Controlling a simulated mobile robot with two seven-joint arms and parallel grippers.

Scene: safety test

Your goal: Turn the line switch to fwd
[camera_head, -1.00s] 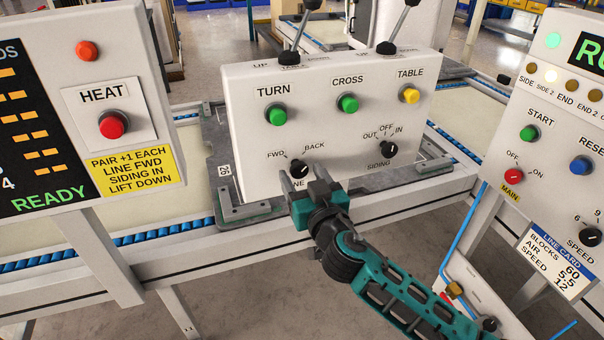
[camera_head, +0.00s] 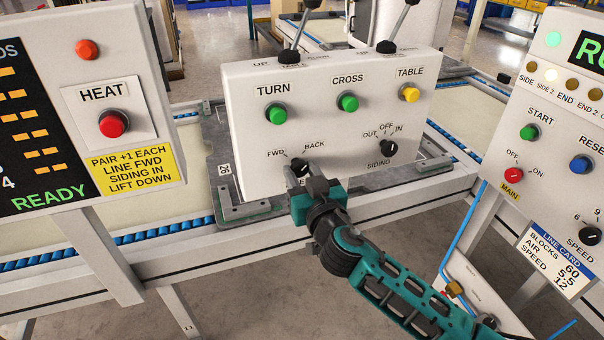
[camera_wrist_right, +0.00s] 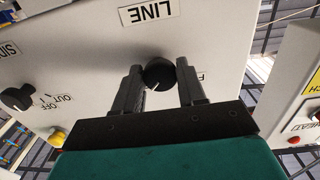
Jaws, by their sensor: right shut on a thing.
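The line switch is a black round knob (camera_head: 299,167) low on the white panel (camera_head: 335,125), below the FWD and BACK marks. My right gripper (camera_head: 303,176) reaches it from below right and is shut on it. In the right wrist view the knob (camera_wrist_right: 158,73) sits between the two dark fingers of my gripper (camera_wrist_right: 160,88), under the upside-down LINE label (camera_wrist_right: 150,12). A white mark shows on the knob's edge there. In the head view the fingers hide much of the knob and its LINE label, so I cannot tell its setting. My left gripper is not in view.
The siding knob (camera_head: 388,148) sits to the right on the same panel, with green and yellow buttons above and two levers on top. A heat panel (camera_head: 100,110) stands at left and a start panel (camera_head: 540,150) at right. A conveyor (camera_head: 90,262) runs behind.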

